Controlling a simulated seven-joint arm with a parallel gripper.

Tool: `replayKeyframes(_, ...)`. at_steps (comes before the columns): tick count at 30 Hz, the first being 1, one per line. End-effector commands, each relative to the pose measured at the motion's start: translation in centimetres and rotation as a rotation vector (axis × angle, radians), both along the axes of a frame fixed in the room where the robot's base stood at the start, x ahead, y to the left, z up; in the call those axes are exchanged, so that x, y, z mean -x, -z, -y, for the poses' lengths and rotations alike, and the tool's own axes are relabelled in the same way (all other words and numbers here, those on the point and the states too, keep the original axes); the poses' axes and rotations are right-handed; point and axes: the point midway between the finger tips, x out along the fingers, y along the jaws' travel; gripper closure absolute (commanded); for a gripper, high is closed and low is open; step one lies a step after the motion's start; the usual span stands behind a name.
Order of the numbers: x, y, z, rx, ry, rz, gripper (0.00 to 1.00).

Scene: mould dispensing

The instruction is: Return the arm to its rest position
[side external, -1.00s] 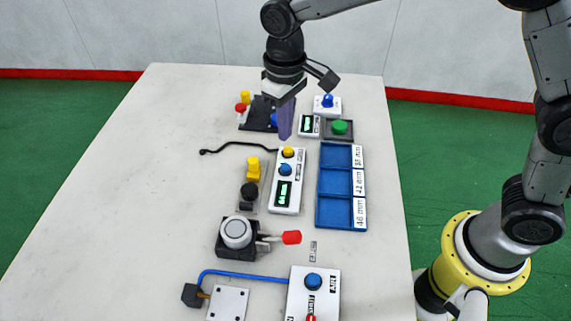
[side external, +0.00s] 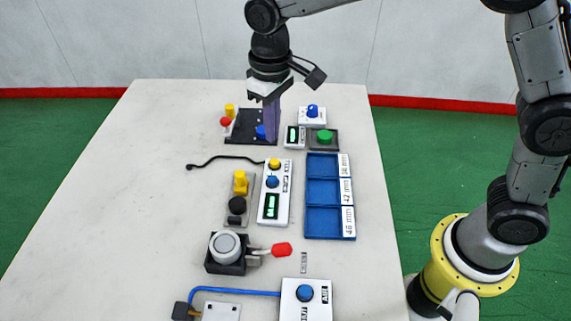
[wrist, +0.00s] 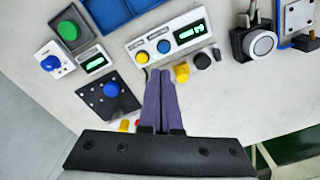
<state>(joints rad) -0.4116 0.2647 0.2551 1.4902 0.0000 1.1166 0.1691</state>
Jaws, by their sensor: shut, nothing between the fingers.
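My gripper (side external: 271,140) hangs over the back part of the white table (side external: 150,170), pointing down, with purple fingers together and empty. In the side external view it covers part of the black plate (side external: 240,134) that carries a blue button. In the wrist view my gripper (wrist: 163,73) shows two purple fingers side by side with nothing between them. The white panel (wrist: 172,47) with yellow and blue buttons and a green display lies beyond the fingertips there. The fingers appear apart from the table, but the exact height is hard to tell.
A blue three-section tray (side external: 323,222) lies to the right, with a green button box (side external: 324,138) behind it. A round grey-topped device (side external: 226,246) with a red-tipped lever stands nearer the front. The table's left side is clear.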

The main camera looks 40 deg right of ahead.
Motion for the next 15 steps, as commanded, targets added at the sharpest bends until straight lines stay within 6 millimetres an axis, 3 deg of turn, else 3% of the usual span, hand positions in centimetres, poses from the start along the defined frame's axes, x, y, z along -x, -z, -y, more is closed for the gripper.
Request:
replayKeyframes(2,-0.4,-2.8,1.4,-0.024,0.032,0.056,1.00)
replayKeyframes(5,0.7,-6.4,4.2,-0.046,0.083,0.120,1.00)
replayKeyframes(9,4.3,-10.5,8.5,-0.072,0.154,0.215,1.00)
replayKeyframes(15,11.1,-13.3,13.5,-0.088,0.231,0.338,1.00)
